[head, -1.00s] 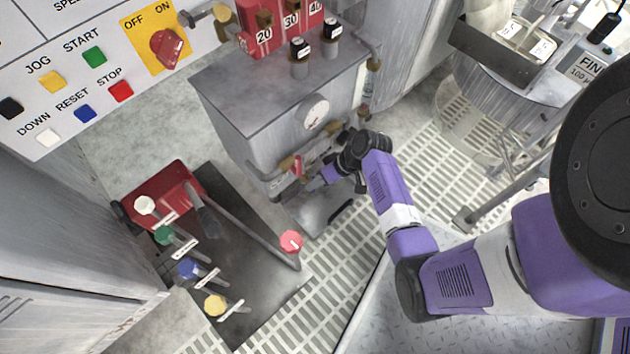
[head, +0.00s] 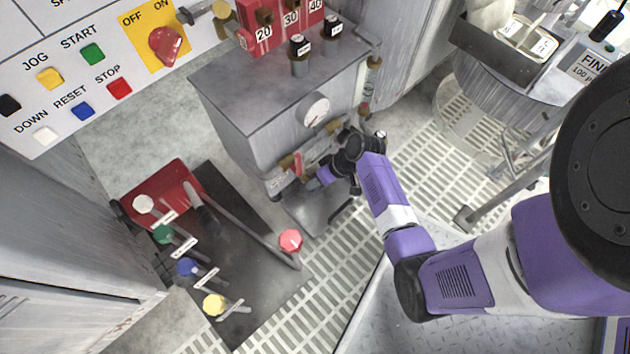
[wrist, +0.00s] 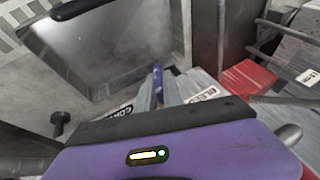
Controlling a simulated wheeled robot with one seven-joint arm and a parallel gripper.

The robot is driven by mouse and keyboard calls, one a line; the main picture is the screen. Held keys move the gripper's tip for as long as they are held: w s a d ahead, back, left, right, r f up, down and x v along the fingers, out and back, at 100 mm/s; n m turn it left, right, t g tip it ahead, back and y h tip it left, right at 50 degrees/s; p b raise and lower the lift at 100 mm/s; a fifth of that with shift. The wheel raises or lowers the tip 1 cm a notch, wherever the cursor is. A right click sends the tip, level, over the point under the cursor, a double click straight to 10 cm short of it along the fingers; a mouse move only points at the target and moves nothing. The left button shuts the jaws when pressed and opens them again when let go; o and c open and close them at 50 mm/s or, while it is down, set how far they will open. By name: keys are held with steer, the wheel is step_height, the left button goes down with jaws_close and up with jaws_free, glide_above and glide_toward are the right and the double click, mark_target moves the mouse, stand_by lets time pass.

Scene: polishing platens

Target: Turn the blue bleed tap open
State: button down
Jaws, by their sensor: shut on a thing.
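The blue bleed tap (wrist: 158,74) shows in the wrist view as a narrow blue handle tip between my fingertips. My gripper (wrist: 161,88) is shut on it, with grey fingers on both sides that hide most of the handle. A partly covered label beside the fingers seems to read "BLEED". In the head view my gripper (head: 312,184) is low at the front of the grey cabinet (head: 270,90), by its pipework. The blue tap cannot be made out there. How far the tap is turned cannot be told.
A red tap handle (head: 298,161) sits on the pipe close to my gripper, below a round gauge (head: 316,109). A red pedal unit (head: 165,190) with coloured knobs stands on a dark mat at left. Grated floor (head: 345,270) lies open in front.

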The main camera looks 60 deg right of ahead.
steer(key=h+p, duration=0.1)
steer(key=p, duration=0.2)
steer(key=shift+a+r+g+h, duration=0.25)
steer(key=shift+g+h, duration=0.05)
steer(key=shift+h, duration=0.1)
steer(key=shift+f+n+h+p, duration=0.15)
steer(key=shift+n+h+p, duration=0.15)
steer(key=shift+h+p, duration=0.3)
steer(key=shift+f+g+h, duration=0.1)
steer(key=shift+g+h, duration=0.2)
steer(key=shift+h, duration=0.1)
steer(key=shift+d, duration=0.1)
steer(key=c, duration=1.5)
jaws_free()
